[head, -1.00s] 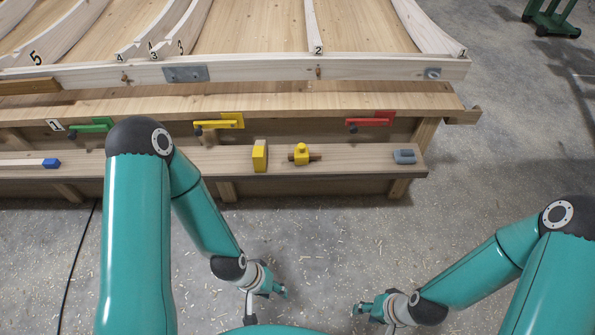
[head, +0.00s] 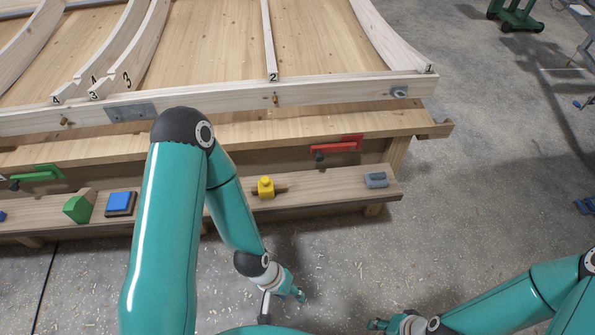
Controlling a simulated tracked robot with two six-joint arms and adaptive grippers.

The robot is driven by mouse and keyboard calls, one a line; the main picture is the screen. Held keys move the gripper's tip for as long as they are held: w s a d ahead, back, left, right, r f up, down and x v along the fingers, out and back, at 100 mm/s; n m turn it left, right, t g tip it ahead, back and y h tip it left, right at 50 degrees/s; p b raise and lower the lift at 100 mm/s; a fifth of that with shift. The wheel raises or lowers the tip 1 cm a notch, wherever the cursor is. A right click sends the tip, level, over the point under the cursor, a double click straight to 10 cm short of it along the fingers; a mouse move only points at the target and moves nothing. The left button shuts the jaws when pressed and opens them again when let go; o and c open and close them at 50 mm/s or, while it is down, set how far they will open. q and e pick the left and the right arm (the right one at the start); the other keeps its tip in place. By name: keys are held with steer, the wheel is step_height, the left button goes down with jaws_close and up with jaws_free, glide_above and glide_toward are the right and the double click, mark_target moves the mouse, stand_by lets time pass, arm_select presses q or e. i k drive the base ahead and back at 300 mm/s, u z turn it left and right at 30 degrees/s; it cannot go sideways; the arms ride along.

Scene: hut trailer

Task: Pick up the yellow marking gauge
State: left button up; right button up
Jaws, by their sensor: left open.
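The yellow marking gauge (head: 266,187) is a small yellow block with a knob on top and a brown wooden stem. It lies on the low shelf along the bench front, just right of my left forearm. My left gripper (head: 282,307) is open and empty over the floor, in front of and below the shelf, well apart from the gauge. My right gripper (head: 382,326) is at the bottom edge, also away from the shelf. It is partly cut off, and its opening does not show clearly.
On the shelf (head: 332,188) are a grey block (head: 376,180), a green block (head: 79,207) and a blue-topped block (head: 121,203). A red clamp (head: 335,147) and a green clamp (head: 37,177) sit on the bench front above. My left arm hides part of the shelf.

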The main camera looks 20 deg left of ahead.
mark_target(266, 190)
steer(key=u, duration=0.05)
steer(key=i, duration=1.1)
steer(key=u, duration=0.45)
